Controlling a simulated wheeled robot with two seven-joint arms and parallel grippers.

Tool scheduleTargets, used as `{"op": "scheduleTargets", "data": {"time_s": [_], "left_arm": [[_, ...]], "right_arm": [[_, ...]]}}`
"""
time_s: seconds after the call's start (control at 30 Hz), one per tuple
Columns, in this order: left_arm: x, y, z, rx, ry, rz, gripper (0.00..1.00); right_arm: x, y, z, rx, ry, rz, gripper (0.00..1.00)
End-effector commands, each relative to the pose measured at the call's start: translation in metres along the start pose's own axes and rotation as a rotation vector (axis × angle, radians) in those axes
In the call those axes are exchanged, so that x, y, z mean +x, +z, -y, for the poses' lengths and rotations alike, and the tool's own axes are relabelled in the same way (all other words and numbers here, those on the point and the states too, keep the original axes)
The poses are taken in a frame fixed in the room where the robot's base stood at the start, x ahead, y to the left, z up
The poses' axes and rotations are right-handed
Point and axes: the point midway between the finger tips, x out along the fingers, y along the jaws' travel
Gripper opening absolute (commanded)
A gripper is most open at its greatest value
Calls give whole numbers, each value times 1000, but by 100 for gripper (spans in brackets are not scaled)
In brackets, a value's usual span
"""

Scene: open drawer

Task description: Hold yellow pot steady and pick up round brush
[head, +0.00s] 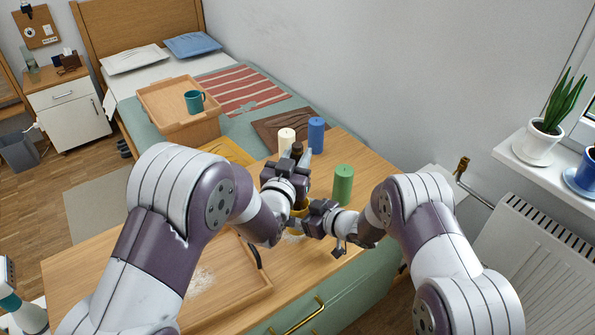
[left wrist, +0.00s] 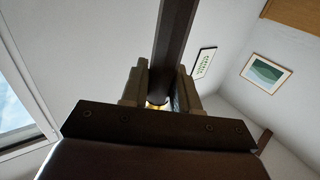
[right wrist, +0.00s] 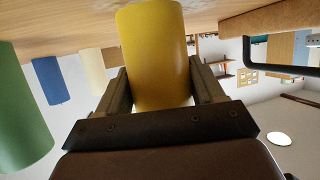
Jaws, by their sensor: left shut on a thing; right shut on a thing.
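The yellow pot (right wrist: 155,50) stands between the fingers of my right gripper (right wrist: 161,84), which is shut on its sides. In the head view, only a sliver of the pot (head: 299,211) shows between my grippers. My left gripper (left wrist: 160,88) is shut on a dark brown handle, taken as the round brush (left wrist: 173,40). In the head view, my left gripper (head: 297,180) is just above the pot and my right gripper (head: 308,212) is beside it. The brush's lower end is hidden, so I cannot tell whether it is still inside the pot.
A green candle (head: 343,184), a blue candle (head: 316,133) and a cream candle (head: 286,139) stand on the wooden top around the grippers. A wooden tray (head: 225,300) with white powder lies at the front left. A pale pointed tool (head: 308,158) shows close behind my left gripper.

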Motion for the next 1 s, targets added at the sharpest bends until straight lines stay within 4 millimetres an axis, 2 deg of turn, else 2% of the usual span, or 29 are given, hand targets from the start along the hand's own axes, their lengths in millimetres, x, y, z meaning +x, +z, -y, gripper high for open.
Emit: {"op": "scheduleTargets", "data": {"time_s": [0.3, 0.4, 0.5, 0.67, 0.9, 0.93, 1.0], "left_arm": [[-1, -104, 0, 0, 0, -10, 0], [-1, -133, 0, -1, 0, -9, 0], [-1, -153, 0, -1, 0, -7, 0], [-1, -169, 0, 0, 0, -3, 0], [-1, -170, 0, 0, 0, -3, 0], [-1, -170, 0, 0, 0, -3, 0], [0, -170, 0, 0, 0, -3, 0]], "right_arm": [[0, 0, 0, 0, 0, 1, 35], [0, 0, 0, 0, 0, 1, 35], [0, 0, 0, 0, 0, 1, 35], [0, 0, 0, 0, 0, 0, 35], [0, 0, 0, 0, 0, 0, 35], [0, 0, 0, 0, 0, 0, 71], [0, 0, 0, 0, 0, 0, 93]]}}
